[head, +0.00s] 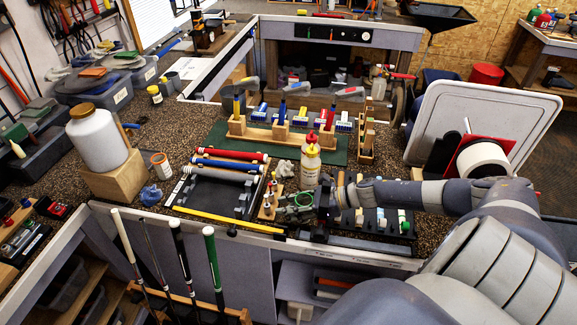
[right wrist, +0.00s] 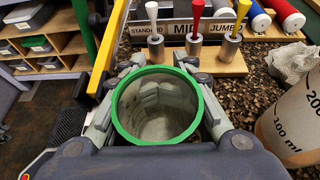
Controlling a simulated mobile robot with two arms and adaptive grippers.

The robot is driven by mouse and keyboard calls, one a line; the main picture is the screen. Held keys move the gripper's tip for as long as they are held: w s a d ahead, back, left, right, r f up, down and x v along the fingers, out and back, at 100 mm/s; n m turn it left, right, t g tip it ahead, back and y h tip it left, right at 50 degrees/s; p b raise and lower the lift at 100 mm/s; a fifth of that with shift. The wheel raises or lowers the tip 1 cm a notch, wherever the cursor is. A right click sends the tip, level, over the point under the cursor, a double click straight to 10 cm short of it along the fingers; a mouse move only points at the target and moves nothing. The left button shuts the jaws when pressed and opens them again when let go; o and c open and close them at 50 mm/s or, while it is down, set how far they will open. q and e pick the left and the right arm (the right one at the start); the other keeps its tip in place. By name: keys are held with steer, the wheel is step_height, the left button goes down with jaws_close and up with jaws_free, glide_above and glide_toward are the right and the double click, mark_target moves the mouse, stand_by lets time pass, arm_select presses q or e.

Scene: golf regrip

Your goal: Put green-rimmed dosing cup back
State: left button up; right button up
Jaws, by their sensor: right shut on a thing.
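The green-rimmed dosing cup (right wrist: 157,105) is between the two fingers of my right gripper (right wrist: 160,66), its open mouth facing the right wrist camera. It looks empty inside. In the head view the cup's green rim (head: 304,198) shows just left of my right gripper (head: 318,199), near the front edge of the bench. The gripper is shut on the cup. Whether the cup touches the bench is hard to tell. My left gripper is not in view.
A marked squeeze bottle (head: 310,163) with a red tip stands close behind the cup. A wooden block (head: 268,205) with coloured-top pegs is just left. A tool tray (head: 215,190), an orange-rimmed cup (head: 161,165) and a white jar (head: 97,140) lie farther left.

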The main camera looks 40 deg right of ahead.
steer(key=o, duration=0.6)
steer(key=shift+f, duration=0.2)
steer(key=o, duration=0.7)
steer(key=shift+r, duration=0.15)
steer(key=shift+s+r, duration=0.1)
steer(key=shift+s+d, duration=0.25)
steer(key=shift+b+v, duration=0.45)
steer(key=shift+v, duration=2.9)
steer(key=shift+r, duration=0.1)
